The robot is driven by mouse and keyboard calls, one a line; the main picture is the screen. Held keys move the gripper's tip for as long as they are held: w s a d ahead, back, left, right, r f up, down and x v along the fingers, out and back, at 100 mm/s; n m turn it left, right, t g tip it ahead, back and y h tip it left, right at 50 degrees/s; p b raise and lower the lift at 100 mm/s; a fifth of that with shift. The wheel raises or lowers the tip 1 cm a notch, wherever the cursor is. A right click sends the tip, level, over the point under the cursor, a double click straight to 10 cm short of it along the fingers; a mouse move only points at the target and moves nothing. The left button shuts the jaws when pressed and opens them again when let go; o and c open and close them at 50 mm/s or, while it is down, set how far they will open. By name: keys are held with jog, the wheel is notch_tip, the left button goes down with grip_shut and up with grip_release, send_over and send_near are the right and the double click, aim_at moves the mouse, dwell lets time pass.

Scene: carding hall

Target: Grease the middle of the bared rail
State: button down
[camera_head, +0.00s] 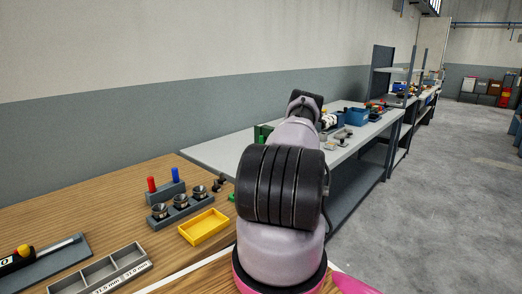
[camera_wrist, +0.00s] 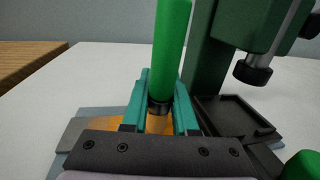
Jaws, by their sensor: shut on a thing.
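My gripper (camera_wrist: 161,95) shows in the wrist view with its teal fingers closed around a green rod (camera_wrist: 172,45). The rod has a black collar low down between the fingers and runs up out of the picture. Its lower end is hidden by my gripper. Behind the fingers lie an orange surface (camera_wrist: 122,128) and a flat grey piece (camera_wrist: 78,130); I cannot tell whether either is the rail. In the head view my arm hides my gripper and whatever is below it.
A dark green machine (camera_wrist: 208,55) with a black-tipped plunger (camera_wrist: 252,72) stands close right of my gripper. A green knob (camera_wrist: 302,165) is at lower right. The wooden bench (camera_head: 120,200) holds a yellow tray (camera_head: 204,228), a grey compartment box (camera_head: 100,272) and small cups.

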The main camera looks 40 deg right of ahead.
jog(key=shift+s+a+r, duration=0.1)
jog(key=shift+s+a, duration=0.1)
jog(key=shift+a, duration=0.95)
jog(key=shift+s+a, duration=0.15)
jog(key=shift+a, duration=1)
jog(key=shift+s+a, duration=0.2)
jog(key=shift+a, duration=0.65)
jog(key=shift+s+a, duration=0.15)
jog(key=shift+a, duration=0.65)
jog(key=shift+a+f, duration=0.1)
jog(key=shift+f, duration=0.1)
jog(key=shift+w+d+f, duration=0.1)
jog(key=shift+w+d, duration=0.05)
jog(key=shift+d, duration=1.3)
jog(key=shift+w+d, duration=0.15)
jog(key=shift+d, duration=1.25)
jog(key=shift+w+d+r, duration=0.1)
jog(key=shift+w+d, duration=0.15)
jog(key=shift+d, duration=0.75)
jog(key=shift+w+d+r, duration=0.1)
jog(key=shift+w+d, duration=0.2)
jog(key=shift+d, duration=0.65)
jog(key=shift+w+d+r, duration=0.1)
jog(key=shift+w+d, duration=0.15)
jog(key=shift+d, duration=0.75)
jog(key=shift+r, duration=3)
jog(key=shift+r, duration=0.1)
